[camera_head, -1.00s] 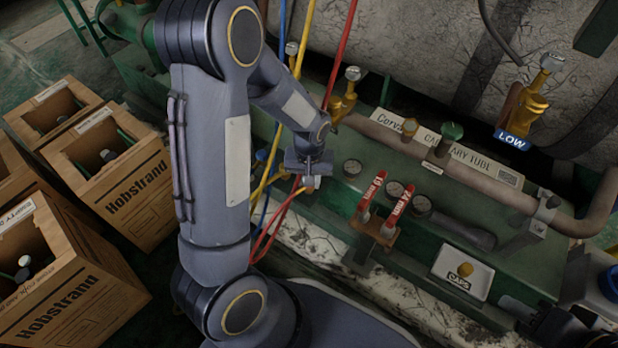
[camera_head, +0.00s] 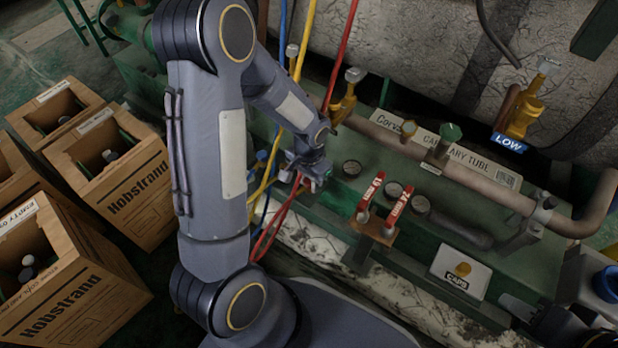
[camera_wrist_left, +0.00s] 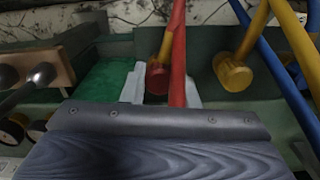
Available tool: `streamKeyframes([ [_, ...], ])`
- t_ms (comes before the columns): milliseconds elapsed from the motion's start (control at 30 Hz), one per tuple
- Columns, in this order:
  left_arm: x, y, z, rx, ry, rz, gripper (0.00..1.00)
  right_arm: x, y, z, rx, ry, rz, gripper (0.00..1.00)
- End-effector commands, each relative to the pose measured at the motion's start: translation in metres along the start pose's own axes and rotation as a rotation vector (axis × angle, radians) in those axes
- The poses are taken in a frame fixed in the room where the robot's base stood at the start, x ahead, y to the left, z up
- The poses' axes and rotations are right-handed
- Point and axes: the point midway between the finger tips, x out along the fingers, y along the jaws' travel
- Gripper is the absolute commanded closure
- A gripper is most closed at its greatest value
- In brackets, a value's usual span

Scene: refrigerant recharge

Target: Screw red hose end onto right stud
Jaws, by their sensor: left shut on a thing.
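My left gripper (camera_head: 314,178) is low at the front of the green bench, left of the gauges, shut on the red hose end (camera_wrist_left: 158,76). In the left wrist view, the red end sits between pale fingers (camera_wrist_left: 165,88), with a brass piece above it. A red hose (camera_wrist_left: 178,35) runs beside it and shows above the bench in the head view (camera_head: 345,45). I cannot tell whether the end touches a stud; the right stud is not clearly visible. A dark part of my right gripper (camera_head: 522,312) shows at the lower right; its jaws are unclear.
A yellow hose end (camera_wrist_left: 232,73) hangs close by on the right, with blue hoses beyond. A caps tray (camera_head: 461,271) lies further right.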

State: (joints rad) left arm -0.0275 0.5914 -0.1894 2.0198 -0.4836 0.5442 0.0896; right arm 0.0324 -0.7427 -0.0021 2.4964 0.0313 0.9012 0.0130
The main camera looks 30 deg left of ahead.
Motion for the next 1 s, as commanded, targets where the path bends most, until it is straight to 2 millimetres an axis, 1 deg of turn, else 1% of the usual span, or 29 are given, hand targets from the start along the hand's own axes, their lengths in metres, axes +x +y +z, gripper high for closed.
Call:
streamKeyframes([
  [267,0.001,0.000,0.000,0.017,-0.001,0.000,0.95,0.000,0.000,0.000,0.000,0.000,0.000,0.64],
  [533,0.000,0.000,0.001,0.288,-0.001,0.001,0.95,-0.008,-0.004,-0.004,0.000,0.000,0.000,0.64],
  [633,0.001,0.000,0.000,0.325,0.000,0.000,0.95,-0.008,-0.004,-0.004,0.000,0.000,0.000,0.64],
  [867,0.002,0.000,0.000,0.327,-0.001,0.001,0.95,-0.008,-0.004,-0.004,0.000,0.000,0.000,0.64],
  [933,0.001,0.000,0.001,0.357,-0.001,0.001,0.95,-0.009,-0.004,-0.005,0.000,0.000,0.000,0.64],
  [1000,0.001,0.000,0.001,0.426,-0.002,0.002,0.95,-0.012,-0.006,-0.006,0.000,0.000,0.000,0.64],
])
